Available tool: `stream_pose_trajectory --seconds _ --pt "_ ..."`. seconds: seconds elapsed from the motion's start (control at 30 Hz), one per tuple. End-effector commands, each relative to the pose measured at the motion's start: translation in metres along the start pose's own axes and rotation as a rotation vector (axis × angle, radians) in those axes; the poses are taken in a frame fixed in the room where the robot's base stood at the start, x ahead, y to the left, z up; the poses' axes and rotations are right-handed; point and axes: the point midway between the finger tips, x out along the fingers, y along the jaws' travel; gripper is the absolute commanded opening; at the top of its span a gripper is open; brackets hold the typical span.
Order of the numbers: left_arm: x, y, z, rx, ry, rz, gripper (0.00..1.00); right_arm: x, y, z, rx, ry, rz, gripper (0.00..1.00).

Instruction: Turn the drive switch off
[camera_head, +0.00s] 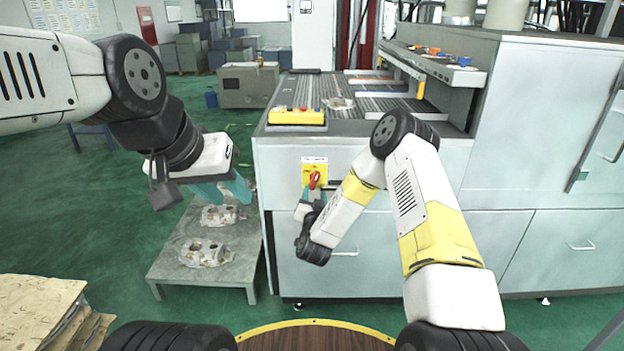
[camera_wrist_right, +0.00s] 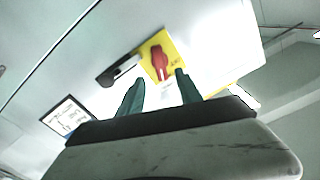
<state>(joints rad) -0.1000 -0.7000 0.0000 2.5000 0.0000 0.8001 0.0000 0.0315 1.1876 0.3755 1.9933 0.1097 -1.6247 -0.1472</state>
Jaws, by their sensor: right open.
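The drive switch (camera_head: 315,179) is a red rotary knob on a yellow plate on the front of the grey machine. In the right wrist view the red knob (camera_wrist_right: 159,62) sits upright on its yellow plate, beyond the fingertips. My right gripper (camera_head: 309,192) is just below the switch in the head view, partly hidden by my wrist. In the right wrist view its two teal fingers (camera_wrist_right: 160,82) are apart with nothing between them. My left gripper (camera_head: 238,190) hangs at the left, above the low table, fingers apart and empty.
A low grey table (camera_head: 166,264) bears metal castings (camera_head: 206,252). A yellow control box (camera_head: 297,116) with buttons sits on the machine top. A black handle (camera_wrist_right: 118,70) is beside the switch plate. Cardboard (camera_head: 40,305) is stacked at lower left. Green floor is free further left.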

Motion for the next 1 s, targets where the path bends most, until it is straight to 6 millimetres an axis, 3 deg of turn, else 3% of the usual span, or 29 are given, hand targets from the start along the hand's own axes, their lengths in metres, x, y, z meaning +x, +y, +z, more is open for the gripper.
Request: stream_pose_trajectory --seconds 0.4,0.77,0.8,1.0 --pt "0.000 0.000 0.000 0.000 0.000 0.000 0.36 0.061 0.000 -0.001 0.000 0.000 -0.001 0.42" --pt "0.000 0.000 0.000 0.000 0.000 0.000 0.36 0.070 0.000 -0.001 -0.002 -0.001 -0.001 0.42" --pt "0.000 0.000 0.000 0.000 0.000 0.000 0.36 0.070 0.000 -0.001 -0.002 -0.001 -0.002 0.40" --pt "0.000 0.000 0.000 0.000 0.000 0.000 0.36 0.070 -0.001 -0.001 -0.002 -0.001 -0.002 0.01"
